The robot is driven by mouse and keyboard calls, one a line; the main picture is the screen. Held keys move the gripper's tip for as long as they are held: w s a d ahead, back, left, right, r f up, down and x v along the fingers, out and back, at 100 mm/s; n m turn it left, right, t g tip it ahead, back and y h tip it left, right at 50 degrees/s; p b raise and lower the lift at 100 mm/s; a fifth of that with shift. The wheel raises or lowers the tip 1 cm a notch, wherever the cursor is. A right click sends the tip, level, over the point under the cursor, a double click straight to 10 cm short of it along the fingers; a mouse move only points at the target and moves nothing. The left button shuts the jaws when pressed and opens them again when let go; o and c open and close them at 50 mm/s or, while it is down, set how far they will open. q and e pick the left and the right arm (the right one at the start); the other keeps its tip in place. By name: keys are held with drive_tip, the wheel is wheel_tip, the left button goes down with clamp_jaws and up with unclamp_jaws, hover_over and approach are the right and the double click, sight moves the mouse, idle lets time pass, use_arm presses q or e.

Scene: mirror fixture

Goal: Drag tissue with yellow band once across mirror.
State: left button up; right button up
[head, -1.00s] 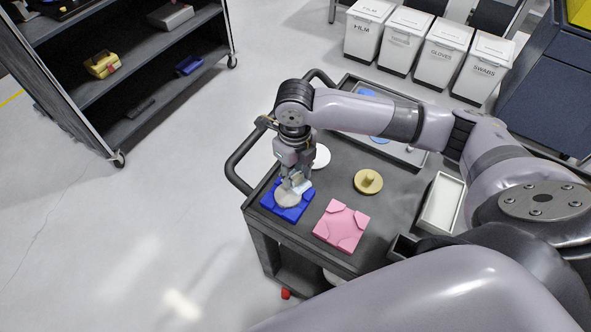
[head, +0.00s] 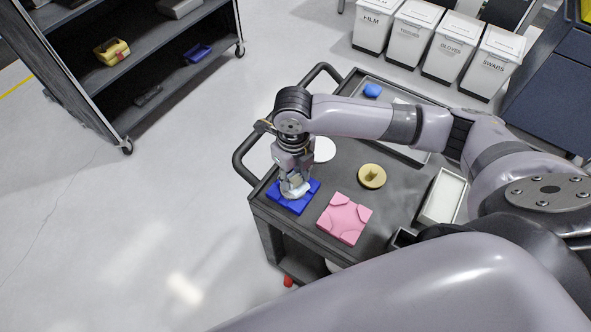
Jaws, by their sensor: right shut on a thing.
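The blue square fixture (head: 296,208) lies at the cart's left front corner. A pale round disc, likely the mirror, sits in it and is now largely hidden under my right gripper (head: 295,187). That gripper points down over the disc and is shut on a small whitish thing, likely the tissue. I cannot make out a yellow band on it, nor whether it touches the disc. My left gripper is out of view.
A pink square fixture (head: 344,219) lies just right of the blue one. A round yellow piece (head: 371,177), a white disc (head: 324,150) and a white open tray (head: 441,196) share the dark cart (head: 262,206). Labelled bins (head: 431,42) stand behind; a shelf rack (head: 122,70) stands left.

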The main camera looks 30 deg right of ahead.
drive_tip(key=shift+s+a+p, duration=0.4)
drive_tip(key=shift+a+p, duration=0.05)
drive_tip(key=shift+a, duration=0.2)
drive_tip(key=shift+s+a+p, duration=0.35)
drive_tip(key=shift+a+p, duration=0.15)
drive_tip(key=shift+a, duration=0.15)
drive_tip(key=shift+s+a+p, duration=0.4)
drive_tip(key=shift+a+p, duration=0.05)
drive_tip(key=shift+a, duration=0.2)
drive_tip(key=shift+r, duration=0.15)
wheel_tip(320, 180, up, 7)
drive_tip(key=p, duration=0.7)
